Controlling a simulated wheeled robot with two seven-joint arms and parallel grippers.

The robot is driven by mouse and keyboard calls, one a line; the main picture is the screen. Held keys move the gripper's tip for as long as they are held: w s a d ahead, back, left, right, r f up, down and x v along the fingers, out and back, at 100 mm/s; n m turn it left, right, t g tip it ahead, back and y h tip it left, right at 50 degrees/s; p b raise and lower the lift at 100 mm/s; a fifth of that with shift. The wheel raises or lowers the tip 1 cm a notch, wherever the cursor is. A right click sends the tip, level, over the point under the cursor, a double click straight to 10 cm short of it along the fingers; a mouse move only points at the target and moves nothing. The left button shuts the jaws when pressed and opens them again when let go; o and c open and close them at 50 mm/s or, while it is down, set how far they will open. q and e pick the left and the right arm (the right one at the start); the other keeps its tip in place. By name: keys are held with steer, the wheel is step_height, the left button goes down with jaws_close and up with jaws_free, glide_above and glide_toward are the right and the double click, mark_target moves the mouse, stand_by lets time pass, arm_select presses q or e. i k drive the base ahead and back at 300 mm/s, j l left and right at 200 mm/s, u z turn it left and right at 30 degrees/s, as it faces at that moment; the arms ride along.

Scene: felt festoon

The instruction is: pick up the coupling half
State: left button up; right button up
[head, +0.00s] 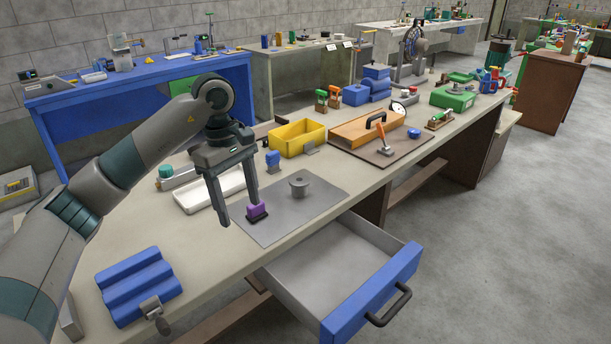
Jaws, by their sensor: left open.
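A grey metal flanged piece with a short hub, which looks like the coupling half (300,184), stands on a flat grey mat (322,200) on the workbench. My left gripper (240,212) is open and points down over the left edge of the mat, to the left of the coupling half and apart from it. A small purple block with a dark base (257,210) is at the tip of its right finger; I cannot tell whether they touch. Nothing is visibly held. My right gripper is not in view.
A blue ridged block (136,283) lies at the front left. An open drawer (370,292) juts out below the bench edge. The mat's right part is clear.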

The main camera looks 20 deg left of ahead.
mark_target(299, 183)
steer(key=i, duration=1.15)
